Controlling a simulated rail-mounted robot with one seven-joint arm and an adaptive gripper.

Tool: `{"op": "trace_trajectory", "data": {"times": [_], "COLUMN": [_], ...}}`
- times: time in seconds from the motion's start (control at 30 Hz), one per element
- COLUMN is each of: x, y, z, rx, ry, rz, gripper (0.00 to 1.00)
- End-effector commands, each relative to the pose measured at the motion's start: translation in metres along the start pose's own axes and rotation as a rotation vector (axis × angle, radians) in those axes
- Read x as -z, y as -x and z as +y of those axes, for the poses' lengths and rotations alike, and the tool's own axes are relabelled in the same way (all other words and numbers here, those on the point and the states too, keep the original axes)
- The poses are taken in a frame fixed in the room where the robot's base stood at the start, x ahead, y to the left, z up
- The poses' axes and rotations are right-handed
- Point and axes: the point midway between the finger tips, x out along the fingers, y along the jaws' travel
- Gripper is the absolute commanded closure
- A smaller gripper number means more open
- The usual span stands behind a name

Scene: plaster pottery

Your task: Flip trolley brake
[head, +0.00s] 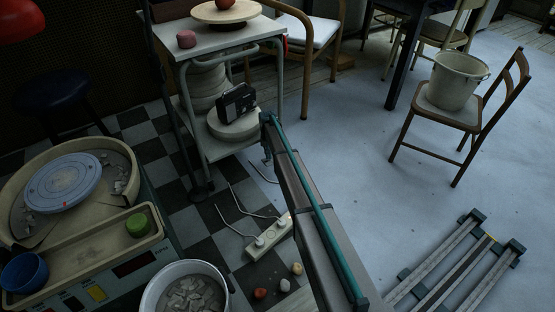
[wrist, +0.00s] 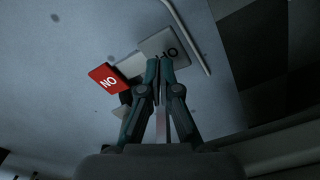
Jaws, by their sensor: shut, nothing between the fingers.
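The trolley (head: 216,40) stands at the upper middle of the head view. Its brake shows in the wrist view as a red plate (wrist: 108,79) marked ON and a grey plate (wrist: 163,48) marked OFF, both lettered upside down. My gripper (wrist: 160,63) is shut and empty. Its fingertips overlap the lower edge of the grey plate in the picture, to the right of the red plate; I cannot tell whether they touch. In the head view my arm reaches toward the trolley's lower right side, and the brake cannot be made out there.
The trolley's lower shelf holds a black radio (head: 237,102) on pale plaster pieces. A power strip (head: 269,236) with cables lies on the floor in front. A pottery wheel (head: 63,183) and a white bucket (head: 184,290) are at left. A chair (head: 447,112) stands right, with open floor between.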

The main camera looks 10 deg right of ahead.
Motion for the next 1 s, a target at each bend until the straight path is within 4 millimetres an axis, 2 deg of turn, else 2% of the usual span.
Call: {"op": "trace_trajectory", "data": {"times": [1.0], "x": [0.000], "y": [-0.013], "z": [0.000], "rx": [0.000], "ry": [0.000], "rz": [0.000], "gripper": [1.00]}}
